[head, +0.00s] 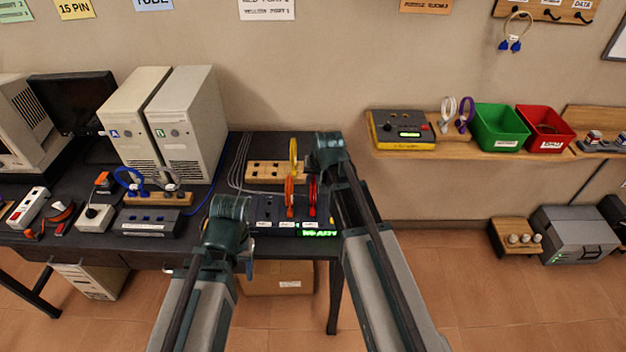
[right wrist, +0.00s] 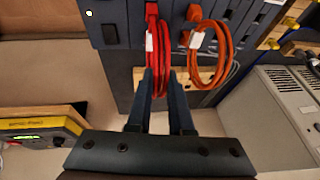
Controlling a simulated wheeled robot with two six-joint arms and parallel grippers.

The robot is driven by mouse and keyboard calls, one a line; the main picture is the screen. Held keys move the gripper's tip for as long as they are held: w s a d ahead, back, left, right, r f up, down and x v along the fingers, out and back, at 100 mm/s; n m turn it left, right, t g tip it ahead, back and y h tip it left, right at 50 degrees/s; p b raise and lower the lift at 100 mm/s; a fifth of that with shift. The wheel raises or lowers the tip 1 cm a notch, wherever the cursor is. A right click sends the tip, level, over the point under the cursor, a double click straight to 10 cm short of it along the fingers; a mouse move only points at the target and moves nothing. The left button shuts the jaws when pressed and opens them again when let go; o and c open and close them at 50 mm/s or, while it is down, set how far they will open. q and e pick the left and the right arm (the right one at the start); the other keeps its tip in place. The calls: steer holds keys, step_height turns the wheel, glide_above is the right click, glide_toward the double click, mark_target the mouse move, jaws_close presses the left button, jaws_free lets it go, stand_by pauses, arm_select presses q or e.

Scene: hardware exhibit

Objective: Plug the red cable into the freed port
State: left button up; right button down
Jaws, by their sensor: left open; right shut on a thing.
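The red cable (head: 313,194) is a loop at the right end of the dark port box (head: 262,213), beside the orange cable (head: 290,196). My right gripper (right wrist: 160,74) is shut on the red cable (right wrist: 164,48); its loop lies between the fingers. The red plug end (right wrist: 152,10) is at the box face; I cannot tell whether it is seated. The orange cable also hangs beside it in the right wrist view (right wrist: 207,42). My left gripper (head: 230,212) is open and empty at the box's left end.
A yellow cable (head: 293,155) stands at a wooden rack (head: 262,172) behind the box. A green lit display (head: 320,233) is on the box front. Two computer towers (head: 190,120) stand to the left. A wall shelf (head: 400,153) with bins is at the right.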

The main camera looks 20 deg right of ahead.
steer(key=shift+f+b, duration=0.3)
stand_by(0.7)
stand_by(0.3)
steer(key=shift+c, duration=0.5)
jaws_free()
steer(key=shift+r, duration=0.1)
stand_by(0.4)
steer(key=p+v, duration=0.7)
steer(key=shift+r, duration=0.15)
stand_by(0.4)
steer(key=shift+s, duration=0.1)
